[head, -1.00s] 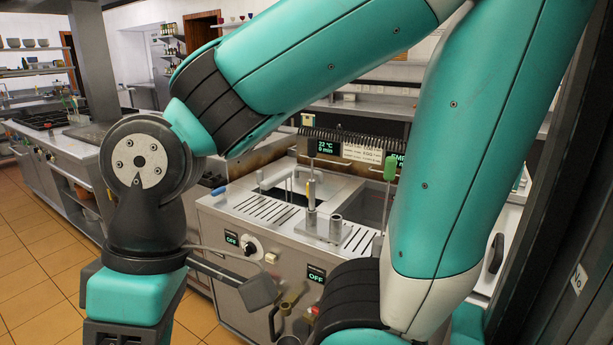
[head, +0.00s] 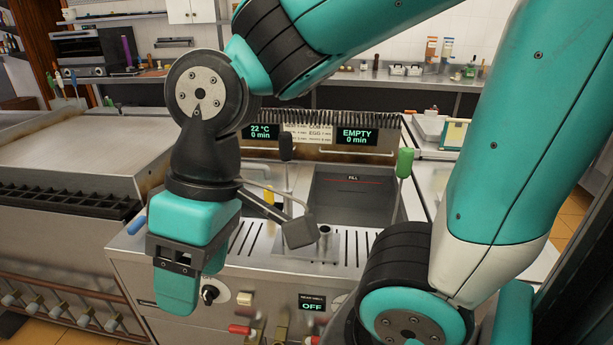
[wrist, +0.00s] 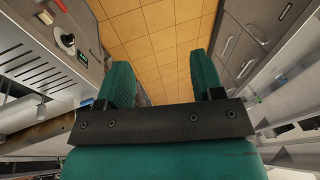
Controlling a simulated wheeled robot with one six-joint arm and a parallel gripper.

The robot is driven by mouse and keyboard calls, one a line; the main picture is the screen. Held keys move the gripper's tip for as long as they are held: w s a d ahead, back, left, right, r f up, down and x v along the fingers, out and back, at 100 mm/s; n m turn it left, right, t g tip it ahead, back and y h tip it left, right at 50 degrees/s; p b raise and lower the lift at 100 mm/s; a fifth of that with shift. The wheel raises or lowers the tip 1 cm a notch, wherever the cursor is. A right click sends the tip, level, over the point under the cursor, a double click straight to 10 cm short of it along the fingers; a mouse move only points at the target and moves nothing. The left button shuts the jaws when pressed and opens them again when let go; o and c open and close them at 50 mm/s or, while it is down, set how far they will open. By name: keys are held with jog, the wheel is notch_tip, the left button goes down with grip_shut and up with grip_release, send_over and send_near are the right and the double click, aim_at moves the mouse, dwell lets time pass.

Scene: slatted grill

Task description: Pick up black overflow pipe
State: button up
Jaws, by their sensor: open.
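A rod with a black grip (head: 285,146) stands upright at the left part of the cooker's basins in the head view; I take it for the black overflow pipe. My arm and the cable by it partly hide its lower part. My gripper (head: 178,290) hangs in front of the cooker, left of and lower than the black grip, pointing down. In the wrist view my gripper (wrist: 162,78) shows two teal fingers apart with only floor between them. The pipe cannot be made out there.
A green-handled rod (head: 404,162) stands at the right of the open basin (head: 352,200). A short metal tube (head: 325,240) stands on the slotted top. Knobs and red-handled taps (head: 240,329) line the front. A flat grill (head: 85,155) is at the left.

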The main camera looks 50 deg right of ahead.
jog(key=w+d+r+m+h+p, duration=0.2)
jog(key=w+d+r+m, duration=0.3)
jog(key=w+d+m, duration=0.4)
notch_tip(320, 180, up, 9)
jog(key=m+h+p, duration=0.2)
jog(key=m+p, duration=0.2)
jog(key=m, duration=1.4)
send_over(285, 133)
jog(key=f, duration=0.3)
jog(key=f+p, duration=0.1)
jog(key=f, duration=0.5)
jog(key=shift+w+f+p, duration=0.25)
jog(key=shift+f+p, duration=0.05)
jog(key=shift+f, duration=0.05)
jog(key=shift+s+f+p, duration=0.15)
jog(key=shift+f+p, duration=0.45)
jog(key=shift+f, duration=0.85)
jog(key=shift+s+f+p, duration=0.15)
jog(key=shift+f+p, duration=0.4)
jog(key=shift+f, duration=0.9)
grip_shut()
